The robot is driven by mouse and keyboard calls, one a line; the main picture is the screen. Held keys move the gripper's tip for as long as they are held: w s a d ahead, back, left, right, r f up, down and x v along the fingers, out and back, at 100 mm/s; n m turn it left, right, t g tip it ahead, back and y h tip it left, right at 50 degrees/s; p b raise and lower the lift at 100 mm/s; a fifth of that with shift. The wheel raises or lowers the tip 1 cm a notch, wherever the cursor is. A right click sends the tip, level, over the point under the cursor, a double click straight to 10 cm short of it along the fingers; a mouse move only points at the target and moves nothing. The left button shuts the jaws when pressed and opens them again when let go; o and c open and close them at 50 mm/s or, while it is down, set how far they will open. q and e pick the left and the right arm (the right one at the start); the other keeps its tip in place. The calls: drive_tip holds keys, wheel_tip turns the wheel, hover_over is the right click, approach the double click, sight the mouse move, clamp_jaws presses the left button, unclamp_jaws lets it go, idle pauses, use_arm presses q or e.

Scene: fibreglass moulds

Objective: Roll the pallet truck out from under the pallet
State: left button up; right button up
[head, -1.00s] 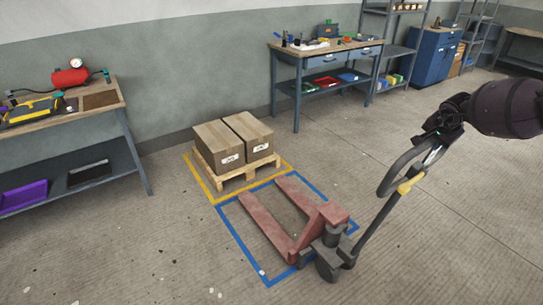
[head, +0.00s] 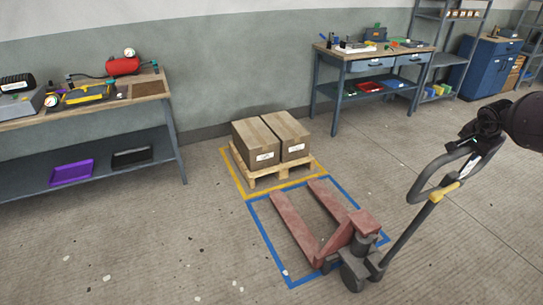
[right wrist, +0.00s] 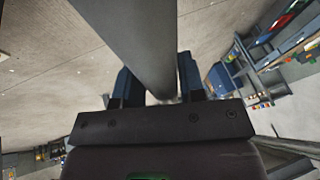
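The red pallet truck (head: 331,238) stands on the floor with its two forks inside the blue outline. The fork tips point at the wooden pallet (head: 285,176) and are clear of it. The pallet bears two brown cartons (head: 271,139) inside the yellow outline. The truck's dark grey handle (head: 418,231) leans up to the right and ends in a loop. My right gripper (head: 478,138) is at the top of that loop. In the right wrist view its fingers (right wrist: 160,85) lie close on both sides of the grey handle bar (right wrist: 142,40). My left gripper is out of view.
A workbench (head: 165,118) with a red tank stands at the left and another bench (head: 345,65) at the back wall. Shelving and a blue cabinet (head: 490,62) are at the back right. The floor left of and behind the truck is open.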

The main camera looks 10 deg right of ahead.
drive_tip(key=o, duration=0.3)
drive_tip(key=shift+o, duration=0.2)
drive_tip(key=shift+d+r, duration=0.1)
drive_tip(key=shift+d, duration=0.05)
drive_tip(key=shift+r, duration=0.1)
drive_tip(key=d+r+v, duration=0.1)
drive_tip(key=d+v, duration=0.2)
drive_tip(key=v, duration=1.3)
drive_tip(key=shift+r, duration=0.35)
